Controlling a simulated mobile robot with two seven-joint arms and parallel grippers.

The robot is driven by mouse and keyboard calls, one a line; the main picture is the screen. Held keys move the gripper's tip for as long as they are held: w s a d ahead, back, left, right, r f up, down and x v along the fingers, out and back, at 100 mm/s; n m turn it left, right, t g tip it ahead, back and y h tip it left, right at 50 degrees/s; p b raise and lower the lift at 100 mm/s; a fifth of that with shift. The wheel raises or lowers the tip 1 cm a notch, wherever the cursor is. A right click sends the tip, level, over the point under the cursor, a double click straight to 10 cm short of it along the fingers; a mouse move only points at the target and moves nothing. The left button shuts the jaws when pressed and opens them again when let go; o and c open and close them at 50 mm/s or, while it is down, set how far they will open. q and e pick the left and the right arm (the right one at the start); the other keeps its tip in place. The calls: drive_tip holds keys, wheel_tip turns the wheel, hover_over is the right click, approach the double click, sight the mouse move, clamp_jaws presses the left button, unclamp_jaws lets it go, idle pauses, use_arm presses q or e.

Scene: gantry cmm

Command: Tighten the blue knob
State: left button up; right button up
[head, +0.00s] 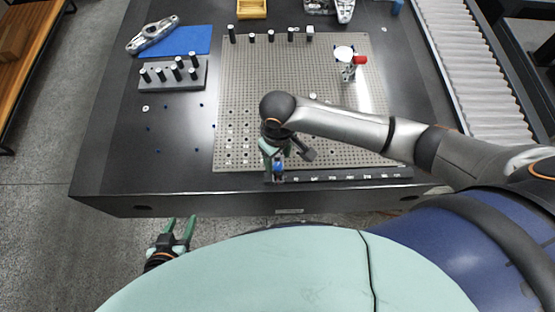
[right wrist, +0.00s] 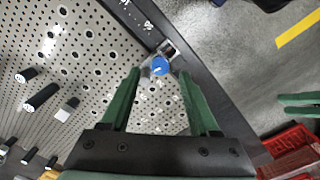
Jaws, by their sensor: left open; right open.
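The blue knob (right wrist: 159,67) sits on a small metal clamp at the edge of the perforated plate; it also shows in the head view (head: 278,167). My right gripper (right wrist: 157,85) is open, its green fingers pointing at the knob, one on each side in the right wrist view. I cannot tell whether the fingers touch the knob. In the head view my right gripper (head: 275,153) is over the plate's front edge, partly hidden by its own wrist. My left gripper (head: 179,228) is open and empty, in front of the table's front edge, away from the knob.
The perforated plate (head: 240,110) lies on a dark table (head: 110,165). Black posts stand along its back edge, and a grey block (head: 175,85) with several posts is at left. A red-topped part (head: 360,60) stands at the back right. The table's front left is mostly clear.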

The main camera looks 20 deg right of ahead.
sight(278, 167)
drive_tip(key=shift+f, duration=1.4)
drive_tip(key=shift+c, duration=0.4)
clamp_jaws()
